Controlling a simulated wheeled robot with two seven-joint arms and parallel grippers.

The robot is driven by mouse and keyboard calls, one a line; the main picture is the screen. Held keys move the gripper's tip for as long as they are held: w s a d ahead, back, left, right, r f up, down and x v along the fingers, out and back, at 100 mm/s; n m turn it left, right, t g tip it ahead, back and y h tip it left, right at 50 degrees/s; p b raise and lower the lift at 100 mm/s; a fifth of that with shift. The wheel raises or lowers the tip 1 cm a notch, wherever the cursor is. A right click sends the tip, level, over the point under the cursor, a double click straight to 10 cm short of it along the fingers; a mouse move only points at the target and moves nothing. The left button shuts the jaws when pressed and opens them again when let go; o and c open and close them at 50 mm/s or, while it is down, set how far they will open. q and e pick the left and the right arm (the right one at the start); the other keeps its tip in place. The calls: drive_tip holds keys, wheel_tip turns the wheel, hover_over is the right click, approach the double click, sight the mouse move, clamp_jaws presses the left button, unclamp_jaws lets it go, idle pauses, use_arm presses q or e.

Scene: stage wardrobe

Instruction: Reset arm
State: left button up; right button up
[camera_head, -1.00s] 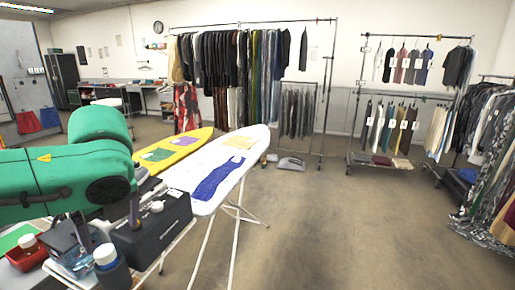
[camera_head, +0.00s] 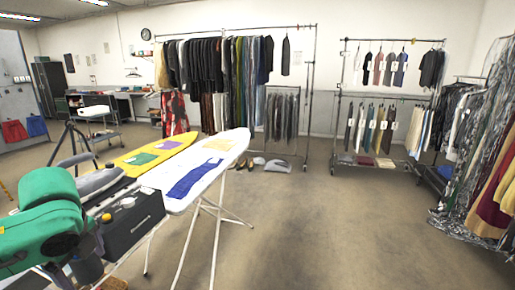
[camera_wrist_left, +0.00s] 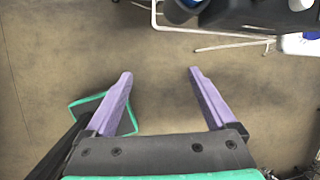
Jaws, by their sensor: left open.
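My left arm (camera_head: 42,222) is green and comes in at the lower left of the head view; its gripper is out of that view. In the left wrist view my left gripper (camera_wrist_left: 160,75) has two purple fingers held wide apart. Nothing is between them, only bare floor below. My right gripper does not show in either view.
A white ironing board (camera_head: 232,150) with blue and orange cloth stands close by, with a yellow board (camera_head: 128,162) behind it. A black box (camera_head: 133,222) sits near my arm. Clothes racks (camera_head: 215,70) line the back wall. The middle floor (camera_head: 320,220) is clear.

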use_arm(q)
drive_tip(key=s+f+n+h, duration=0.1)
drive_tip(key=s+f+n, duration=0.15)
drive_tip(key=f, duration=0.55)
drive_tip(key=s+f+n+h, duration=0.15)
drive_tip(key=f+n, duration=0.25)
drive_tip(key=f, duration=0.5)
drive_tip(key=s+d+f+n+t, duration=0.1)
drive_tip(key=s+d+f+n, duration=0.3)
drive_tip(key=d+n, duration=0.2)
drive_tip(key=s+d+f+n, duration=0.4)
drive_tip(key=d+n, duration=0.2)
drive_tip(key=d, duration=0.1)
wheel_tip(320, 180, down, 15)
drive_tip(key=s+a+f+g, duration=0.1)
drive_tip(key=s+f, duration=0.8)
drive_tip(key=f, duration=0.2)
drive_tip(key=s+a+f+m+g, duration=0.1)
drive_tip(key=s+a+f, duration=0.1)
drive_tip(key=s+f, duration=0.8)
drive_tip(key=shift+a+f+g, duration=0.25)
drive_tip(key=shift+f+g, duration=0.05)
drive_tip(key=shift+f, duration=0.45)
drive_tip(key=shift+s+h, duration=0.1)
drive_tip(key=shift+h, duration=0.15)
